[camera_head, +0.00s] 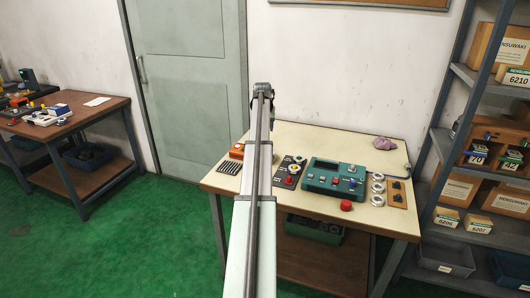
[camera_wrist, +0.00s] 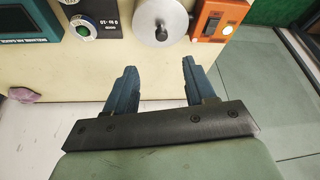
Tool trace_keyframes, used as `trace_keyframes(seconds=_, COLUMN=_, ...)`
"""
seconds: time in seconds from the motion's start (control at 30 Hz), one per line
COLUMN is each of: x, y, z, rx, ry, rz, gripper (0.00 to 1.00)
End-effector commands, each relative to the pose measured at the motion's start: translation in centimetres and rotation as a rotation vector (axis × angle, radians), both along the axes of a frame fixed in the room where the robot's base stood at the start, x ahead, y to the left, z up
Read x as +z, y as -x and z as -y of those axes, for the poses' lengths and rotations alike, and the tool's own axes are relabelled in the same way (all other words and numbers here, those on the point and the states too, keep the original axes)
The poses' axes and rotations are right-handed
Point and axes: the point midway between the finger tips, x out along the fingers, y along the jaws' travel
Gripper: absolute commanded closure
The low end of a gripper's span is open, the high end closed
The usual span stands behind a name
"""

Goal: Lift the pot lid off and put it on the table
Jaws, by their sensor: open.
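The pot lid (camera_wrist: 160,20) is a round silver disc with a dark knob, at the top of the wrist view and partly cut off by the frame. Whether a pot is under it is hidden. In the head view my arm blocks the spot where it would show. My gripper (camera_wrist: 160,65) is open, with its two blue fingers apart and nothing between them. In the wrist view the fingertips appear below the lid and apart from it. The table (camera_head: 325,140) has a pale cream top.
An orange box (camera_wrist: 212,18) stands right beside the lid in the wrist view. A black panel with a green dial (camera_wrist: 84,30) is on its other side. A teal device (camera_head: 335,178), metal rings (camera_head: 377,188) and a pink lump (camera_head: 383,143) are on the table. Bare tabletop shows near the back.

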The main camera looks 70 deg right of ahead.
Motion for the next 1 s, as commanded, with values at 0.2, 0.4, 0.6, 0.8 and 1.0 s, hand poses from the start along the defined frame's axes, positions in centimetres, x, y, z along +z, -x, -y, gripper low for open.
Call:
trace_keyframes(seconds=0.2, x=-1.8, y=-0.2, z=0.8, rx=-0.001, ry=-0.002, rz=0.000, gripper=0.46)
trace_keyframes(seconds=0.4, x=-5.0, y=-0.6, z=2.0, rx=0.000, ry=-0.002, rz=-0.001, gripper=0.46)
trace_keyframes(seconds=0.6, x=-7.4, y=-0.9, z=3.0, rx=0.000, ry=-0.001, rz=0.000, gripper=0.46)
trace_keyframes(seconds=0.8, x=-8.3, y=-1.0, z=3.3, rx=0.001, ry=-0.001, rz=-0.001, gripper=0.46)
trace_keyframes(seconds=1.0, x=-10.3, y=-1.4, z=4.0, rx=0.001, ry=-0.001, rz=-0.001, gripper=0.46)
